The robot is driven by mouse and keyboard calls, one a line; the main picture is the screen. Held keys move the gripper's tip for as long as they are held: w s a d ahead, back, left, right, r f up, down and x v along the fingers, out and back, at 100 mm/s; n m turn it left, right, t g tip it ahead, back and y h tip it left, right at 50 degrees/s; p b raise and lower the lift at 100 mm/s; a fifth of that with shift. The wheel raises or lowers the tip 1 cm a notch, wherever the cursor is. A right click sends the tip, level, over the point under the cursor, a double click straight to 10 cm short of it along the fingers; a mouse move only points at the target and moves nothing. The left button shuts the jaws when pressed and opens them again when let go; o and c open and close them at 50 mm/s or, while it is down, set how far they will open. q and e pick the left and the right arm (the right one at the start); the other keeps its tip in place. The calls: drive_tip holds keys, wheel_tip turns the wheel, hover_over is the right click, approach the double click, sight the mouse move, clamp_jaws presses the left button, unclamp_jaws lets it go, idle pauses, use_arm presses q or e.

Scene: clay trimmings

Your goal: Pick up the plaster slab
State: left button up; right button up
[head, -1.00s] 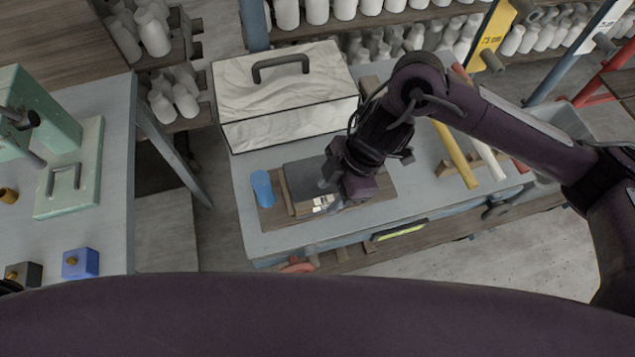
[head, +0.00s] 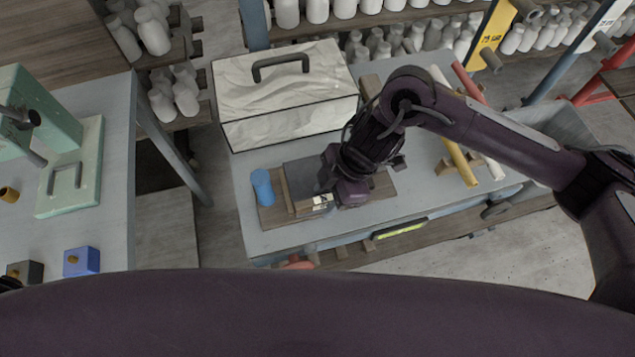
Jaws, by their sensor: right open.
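A flat grey slab (head: 303,174), which I take for the plaster slab, lies on a brown wooden board on the middle table. My right gripper (head: 325,190) is open at the slab's right side, low over the board. The gripper and wrist hide the slab's right part, and I cannot tell whether the fingers touch it. A small whitish patch (head: 322,200) shows just below the fingers.
A blue cylinder (head: 262,187) stands left of the slab. A large white marbled box (head: 285,95) with a dark handle is behind it. Yellow and white rods (head: 455,155) lie to the right. The table's front left (head: 275,240) is clear.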

clamp_jaws()
drive_tip(key=shift+r, duration=0.1)
idle(0.4)
